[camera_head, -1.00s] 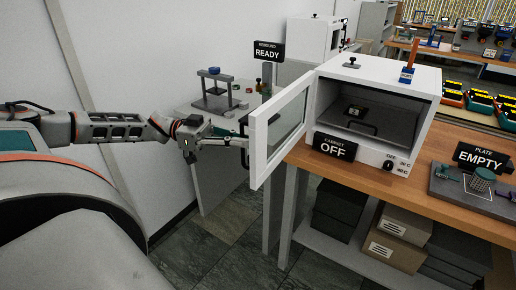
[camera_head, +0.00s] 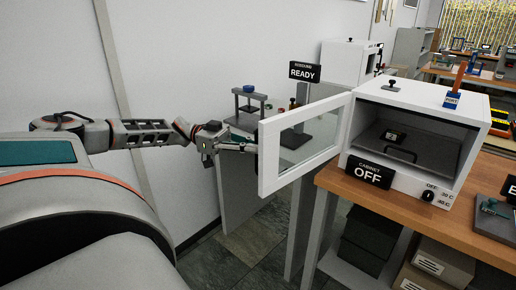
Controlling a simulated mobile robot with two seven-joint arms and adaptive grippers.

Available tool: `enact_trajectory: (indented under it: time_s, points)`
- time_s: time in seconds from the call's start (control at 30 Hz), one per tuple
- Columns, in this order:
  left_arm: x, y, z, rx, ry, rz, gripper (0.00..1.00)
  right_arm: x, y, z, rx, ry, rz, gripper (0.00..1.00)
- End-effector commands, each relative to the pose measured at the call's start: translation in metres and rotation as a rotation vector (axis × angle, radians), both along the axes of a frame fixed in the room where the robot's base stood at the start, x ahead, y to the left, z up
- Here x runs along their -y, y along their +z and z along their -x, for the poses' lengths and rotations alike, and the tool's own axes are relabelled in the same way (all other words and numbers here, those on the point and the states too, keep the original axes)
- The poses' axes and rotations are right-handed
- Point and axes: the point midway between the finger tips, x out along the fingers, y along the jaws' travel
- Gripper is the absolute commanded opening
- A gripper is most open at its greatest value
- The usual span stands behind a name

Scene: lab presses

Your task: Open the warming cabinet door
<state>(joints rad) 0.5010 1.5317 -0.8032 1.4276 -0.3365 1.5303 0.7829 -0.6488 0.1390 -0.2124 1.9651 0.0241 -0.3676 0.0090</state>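The warming cabinet (camera_head: 425,100) is a white box on the wooden bench, with a "CABINET OFF" sign (camera_head: 368,172) at its front. Its white-framed glass door (camera_head: 300,142) is swung wide open to the left, showing the dark interior with a small labelled item (camera_head: 392,136) inside. My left gripper (camera_head: 250,147) is at the outer left edge of the door, by its handle side. The door frame hides the fingertips, so I cannot tell whether they grip the handle. My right gripper is not in view.
A "READY" sign (camera_head: 303,72) and a small press (camera_head: 250,105) stand on a table behind the door. The wooden bench (camera_head: 430,215) extends right, with boxes (camera_head: 440,262) on the shelf below. A wall bounds the left side.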

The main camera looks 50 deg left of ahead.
Motion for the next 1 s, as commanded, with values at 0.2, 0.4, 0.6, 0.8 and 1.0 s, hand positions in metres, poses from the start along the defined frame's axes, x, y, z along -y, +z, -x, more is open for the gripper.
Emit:
enact_trajectory:
  time_s: [0.2, 0.4, 0.6, 0.8, 1.0]
  points:
    - [0.000, 0.001, 0.000, 0.000, 0.000, 0.001, 0.24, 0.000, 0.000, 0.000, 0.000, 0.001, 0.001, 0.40]
    - [-0.001, 0.000, 0.000, 0.000, 0.000, 0.000, 0.24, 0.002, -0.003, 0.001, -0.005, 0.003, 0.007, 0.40]
    - [-0.017, 0.000, 0.007, -0.002, 0.003, -0.001, 0.24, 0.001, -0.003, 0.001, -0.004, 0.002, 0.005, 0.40]
    - [-0.054, 0.000, 0.023, -0.001, 0.005, -0.002, 0.24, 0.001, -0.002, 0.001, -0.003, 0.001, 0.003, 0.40]
    - [-0.088, 0.000, 0.039, -0.001, 0.003, -0.001, 0.24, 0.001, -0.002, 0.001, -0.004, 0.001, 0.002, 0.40]
